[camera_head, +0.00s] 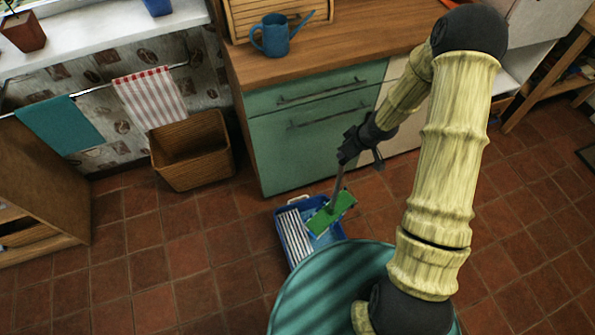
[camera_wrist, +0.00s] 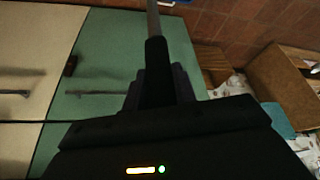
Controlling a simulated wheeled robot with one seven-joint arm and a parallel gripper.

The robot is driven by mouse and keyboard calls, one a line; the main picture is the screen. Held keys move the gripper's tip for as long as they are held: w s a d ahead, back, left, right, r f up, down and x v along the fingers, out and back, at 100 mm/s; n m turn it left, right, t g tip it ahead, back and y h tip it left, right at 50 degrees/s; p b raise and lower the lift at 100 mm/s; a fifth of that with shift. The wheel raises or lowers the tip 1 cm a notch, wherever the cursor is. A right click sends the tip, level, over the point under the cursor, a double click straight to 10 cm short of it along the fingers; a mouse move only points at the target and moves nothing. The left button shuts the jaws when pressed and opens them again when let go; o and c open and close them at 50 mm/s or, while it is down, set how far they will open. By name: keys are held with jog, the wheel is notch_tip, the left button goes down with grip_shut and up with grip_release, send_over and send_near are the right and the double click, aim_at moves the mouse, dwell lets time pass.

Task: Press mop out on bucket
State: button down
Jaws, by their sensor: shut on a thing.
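The mop has a flat green head (camera_head: 331,213) and a thin grey handle. Its head is tilted over the right part of the blue bucket (camera_head: 283,234), which stands on the floor. The bucket has a white-striped ribbed press (camera_head: 294,236) on its left side; the mop head is beside it, and I cannot tell if they touch. My gripper (camera_head: 352,150) is shut on the mop handle, above the bucket. In the wrist view the handle (camera_wrist: 154,22) runs up from between the fingers; the mop head is out of that view.
Green drawers (camera_head: 310,125) stand just behind the bucket, with a blue watering can (camera_head: 272,38) on the wooden counter. A wicker basket (camera_head: 192,155) stands on the floor at the left, below hanging towels (camera_head: 150,97). Tiled floor left of the bucket is clear.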

jog(key=s+a+n+g+p, duration=0.5)
jog(key=s+a+n+p, duration=0.2)
jog(key=s+a+n, duration=0.3)
jog(key=a+n, duration=0.3)
jog(key=a, duration=0.1)
jog(key=shift+s+n+y, duration=0.3)
jog(key=shift+y, duration=0.1)
jog(key=shift+f, duration=0.1)
notch_tip(320, 180, down, 9)
jog(key=b, duration=0.7)
jog(key=shift+b, duration=0.35)
jog(key=shift+d+f, duration=0.1)
jog(key=shift+f, duration=0.35)
dwell(1.1)
jog(key=shift+r, duration=0.15)
